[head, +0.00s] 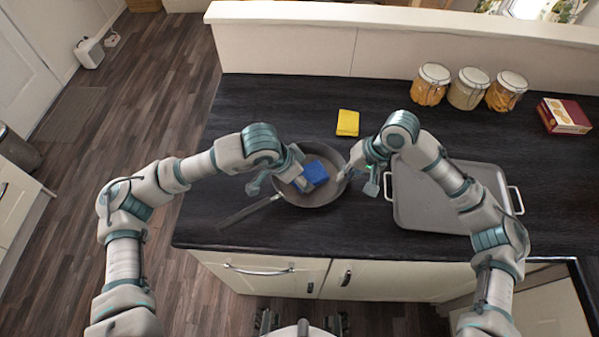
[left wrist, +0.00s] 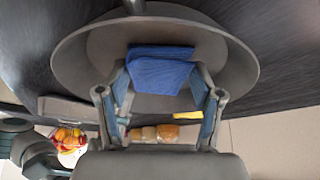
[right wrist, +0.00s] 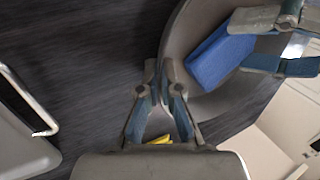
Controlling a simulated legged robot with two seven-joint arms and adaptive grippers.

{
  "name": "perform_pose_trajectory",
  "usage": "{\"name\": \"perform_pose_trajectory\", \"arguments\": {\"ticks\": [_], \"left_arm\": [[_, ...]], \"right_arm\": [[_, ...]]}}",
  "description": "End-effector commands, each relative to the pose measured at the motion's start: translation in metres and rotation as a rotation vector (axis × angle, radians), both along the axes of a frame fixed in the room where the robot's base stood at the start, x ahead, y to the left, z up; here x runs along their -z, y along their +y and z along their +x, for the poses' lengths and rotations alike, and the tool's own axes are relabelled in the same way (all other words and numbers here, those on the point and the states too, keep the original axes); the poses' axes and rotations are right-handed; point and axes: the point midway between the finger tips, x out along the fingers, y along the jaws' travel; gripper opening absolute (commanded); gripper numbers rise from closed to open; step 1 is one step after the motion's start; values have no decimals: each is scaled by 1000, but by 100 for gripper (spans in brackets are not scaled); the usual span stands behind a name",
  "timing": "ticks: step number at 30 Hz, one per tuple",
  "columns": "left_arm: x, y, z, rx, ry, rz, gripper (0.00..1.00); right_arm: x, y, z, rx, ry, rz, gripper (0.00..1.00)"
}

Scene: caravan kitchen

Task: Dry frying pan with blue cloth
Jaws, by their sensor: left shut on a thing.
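The grey frying pan (head: 322,152) sits on the dark counter, its handle pointing to the lower left in the head view. My left gripper (head: 298,181) is shut on the blue cloth (head: 315,173), which is inside the pan. In the left wrist view, the folded cloth (left wrist: 160,70) lies between the fingers against the pan's inner surface (left wrist: 225,55). My right gripper (head: 352,177) is at the pan's right rim. In the right wrist view, its fingertips (right wrist: 160,75) are close together with the rim between them. The contact of cloth and pan is partly hidden.
A grey tray (head: 420,212) with white handles lies right of the pan, under my right arm. A yellow sponge (head: 348,122) lies behind the pan. Several jars (head: 467,90) and a red box (head: 564,117) stand at the back right. The counter left of the pan is clear.

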Motion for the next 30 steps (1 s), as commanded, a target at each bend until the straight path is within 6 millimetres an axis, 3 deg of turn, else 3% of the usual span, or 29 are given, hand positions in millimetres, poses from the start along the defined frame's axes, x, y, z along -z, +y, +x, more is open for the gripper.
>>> {"name": "perform_pose_trajectory", "arguments": {"ticks": [8,19,30], "left_arm": [[1,-1,-4,1,0,0,2],[0,-4,-27,1,0,1,2],[1,-18,-17,0,0,0,2]], "right_arm": [[2,-1,0,1,4,-4,0],[2,-1,0,1,4,-4,0],[2,-1,0,1,4,-4,0]]}}
